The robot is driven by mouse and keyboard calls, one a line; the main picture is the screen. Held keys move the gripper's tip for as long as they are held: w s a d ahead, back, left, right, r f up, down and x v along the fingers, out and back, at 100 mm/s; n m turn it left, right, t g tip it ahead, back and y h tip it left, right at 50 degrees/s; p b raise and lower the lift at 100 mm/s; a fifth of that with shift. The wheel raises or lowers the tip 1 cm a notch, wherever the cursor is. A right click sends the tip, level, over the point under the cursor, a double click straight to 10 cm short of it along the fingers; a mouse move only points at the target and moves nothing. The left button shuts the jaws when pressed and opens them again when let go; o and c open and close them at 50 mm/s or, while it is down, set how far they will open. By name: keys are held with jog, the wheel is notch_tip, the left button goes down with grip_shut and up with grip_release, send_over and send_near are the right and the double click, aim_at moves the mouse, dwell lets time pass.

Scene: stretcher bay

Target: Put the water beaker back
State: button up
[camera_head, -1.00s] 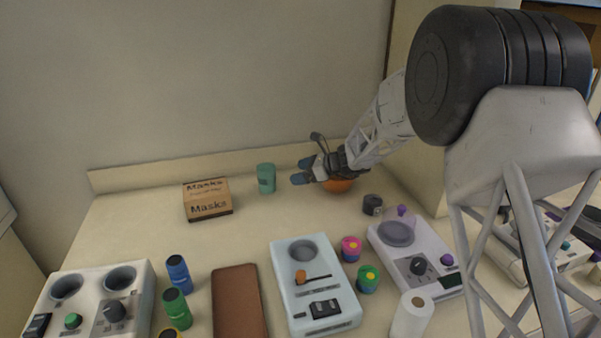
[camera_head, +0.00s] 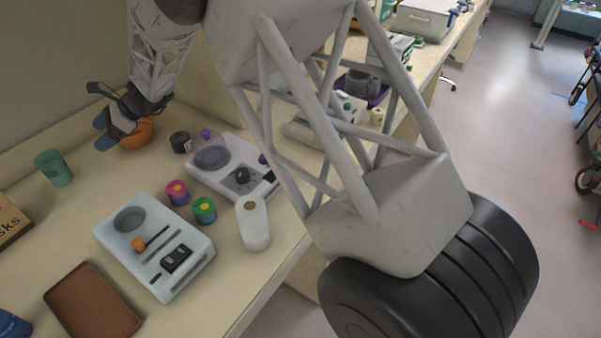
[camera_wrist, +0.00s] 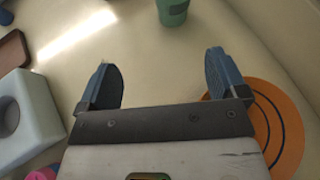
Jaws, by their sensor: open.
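A teal cup (camera_head: 55,168), the most beaker-like thing I see, stands upright on the bench left of my gripper (camera_head: 103,132). I cannot tell whether it holds water. In the wrist view the cup (camera_wrist: 173,10) is at the top edge, cut off, beyond my blue fingertips (camera_wrist: 160,66). My gripper is open, with only bare bench between the fingers. It is apart from the cup. A translucent purplish round piece (camera_head: 211,155) sits on a white device (camera_head: 232,178); I cannot tell whether it is a vessel.
An orange round object (camera_head: 138,134) is close beside my gripper, partly behind it. Bare bench surrounds the cup.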

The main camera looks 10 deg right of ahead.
jog(key=s+d+r+n+t+h, duration=0.15)
jog(key=s+d+r, duration=0.3)
jog(key=d, duration=0.65)
jog(key=s+d+r+n+t+h, duration=0.15)
jog(key=s+d+r+n, duration=0.35)
jog(key=d, duration=0.6)
jog(key=s+d+r+n+h, duration=0.1)
jog(key=s+d+r+h, duration=0.4)
jog(key=d, duration=0.7)
jog(key=s+d+f+n+t+h, duration=0.1)
jog(key=s+d+n+h, duration=0.1)
jog(key=s+d, duration=1)
jog(key=s+d+f+n+t+h, duration=0.2)
jog(key=s+d+n, duration=0.2)
jog(key=s+d, duration=0.8)
jog(key=shift+s+d+f, duration=0.15)
jog(key=shift+s, duration=0.65)
